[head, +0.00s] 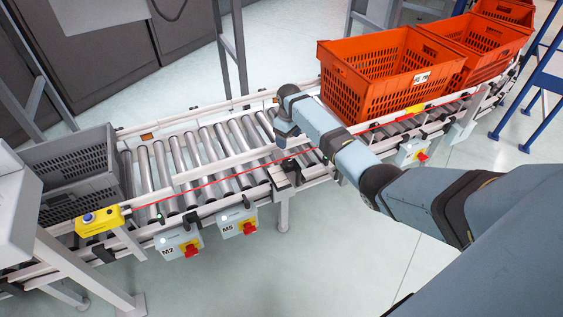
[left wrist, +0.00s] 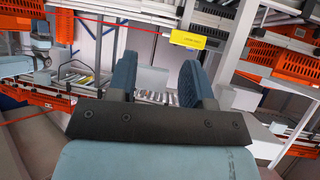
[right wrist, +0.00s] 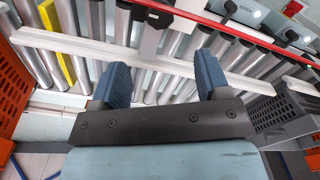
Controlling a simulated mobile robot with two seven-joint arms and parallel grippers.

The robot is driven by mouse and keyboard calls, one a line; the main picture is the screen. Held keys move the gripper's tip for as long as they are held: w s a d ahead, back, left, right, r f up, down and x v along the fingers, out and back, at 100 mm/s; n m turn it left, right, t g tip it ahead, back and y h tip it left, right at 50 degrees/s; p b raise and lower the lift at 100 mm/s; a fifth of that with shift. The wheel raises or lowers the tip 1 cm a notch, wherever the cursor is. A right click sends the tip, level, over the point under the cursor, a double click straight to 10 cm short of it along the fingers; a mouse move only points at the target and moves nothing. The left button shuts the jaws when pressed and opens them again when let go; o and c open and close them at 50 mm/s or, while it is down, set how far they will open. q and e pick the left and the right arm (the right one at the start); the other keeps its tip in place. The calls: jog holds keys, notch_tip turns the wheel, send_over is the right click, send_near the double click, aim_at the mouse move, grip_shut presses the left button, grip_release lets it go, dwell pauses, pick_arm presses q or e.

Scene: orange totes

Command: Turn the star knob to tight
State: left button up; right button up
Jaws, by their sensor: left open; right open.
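I cannot make out for certain which part is the star knob. Small dark knobs or clamps sit along the conveyor's near rail, one (head: 246,201) above the M5 box; a dark knob (right wrist: 158,19) also shows at the top of the right wrist view. My right gripper (head: 284,141) is over the rollers near the middle of the conveyor, small and partly hidden by its own wrist. In the right wrist view its fingers (right wrist: 162,62) are apart and empty above rollers and a pale rail. My left gripper (left wrist: 158,62) is open and empty, outside the head view.
The roller conveyor (head: 195,157) carries a grey crate (head: 70,165) at left and orange totes (head: 370,80) at right. Boxes with red switches, M2 (head: 180,244) and M5 (head: 238,222), hang below the near rail. A yellow button box (head: 100,220) stands by the grey crate.

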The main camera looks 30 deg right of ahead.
aim_at(287, 161)
notch_tip(287, 161, down, 12)
jog(key=b, duration=0.3)
jog(key=shift+r, duration=0.15)
jog(key=shift+c, duration=0.3)
jog(key=c, duration=0.9)
